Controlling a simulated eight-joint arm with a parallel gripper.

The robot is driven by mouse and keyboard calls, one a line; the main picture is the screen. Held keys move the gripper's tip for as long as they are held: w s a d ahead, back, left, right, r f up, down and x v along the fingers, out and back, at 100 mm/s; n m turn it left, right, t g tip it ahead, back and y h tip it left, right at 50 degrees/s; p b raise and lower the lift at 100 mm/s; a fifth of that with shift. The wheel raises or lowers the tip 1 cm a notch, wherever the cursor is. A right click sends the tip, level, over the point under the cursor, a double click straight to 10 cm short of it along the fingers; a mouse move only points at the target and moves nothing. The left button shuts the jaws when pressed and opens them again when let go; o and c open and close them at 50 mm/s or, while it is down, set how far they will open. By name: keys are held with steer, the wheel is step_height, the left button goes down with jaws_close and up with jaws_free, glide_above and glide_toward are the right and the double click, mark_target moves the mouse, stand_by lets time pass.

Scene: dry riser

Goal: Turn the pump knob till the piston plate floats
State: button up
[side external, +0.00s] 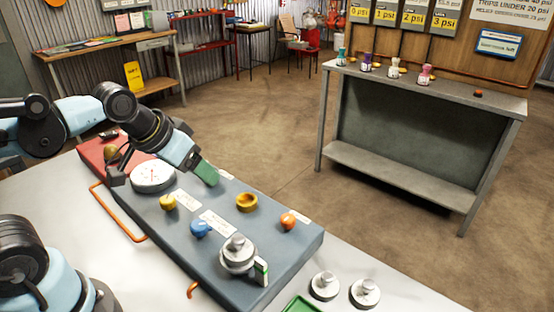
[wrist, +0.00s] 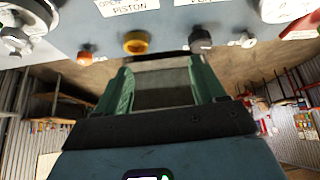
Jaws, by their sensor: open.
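The grey-blue test panel (side external: 268,228) lies on the bench with several knobs. A yellow knob (side external: 168,202), a blue knob (side external: 201,228), an orange knob (side external: 288,221) and a yellow ring-shaped knob (side external: 247,202) show on it. I cannot read which is the pump knob. The silver piston plate (side external: 238,252) sits at the panel's near end beside a green-and-white marker (side external: 262,270); I cannot tell whether it floats. My gripper (side external: 207,174) is over the panel's far edge, near the gauge. In the wrist view its green fingers (wrist: 163,85) are apart and empty, near a black knob (wrist: 200,40).
A round white gauge (side external: 153,176) sits on the panel. Two silver weights (side external: 324,286) and a green tray (side external: 301,305) are by its near end. An orange pipe (side external: 112,212) runs along the front side. A separate table (side external: 430,88) holds small coloured figures.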

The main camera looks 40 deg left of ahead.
steer(key=w+a+r+n+g, duration=0.4)
steer(key=w+a+n+g, duration=0.2)
steer(key=w+a, duration=0.15)
steer(key=f, duration=1.2)
steer(key=shift+w+d, duration=0.15)
steer(key=shift+w, duration=0.1)
steer(key=c, duration=1.1)
steer(key=shift+o, duration=0.2)
steer(key=shift+m, duration=1.3)
steer(key=o, duration=1.1)
steer(key=shift+c, duration=0.2)
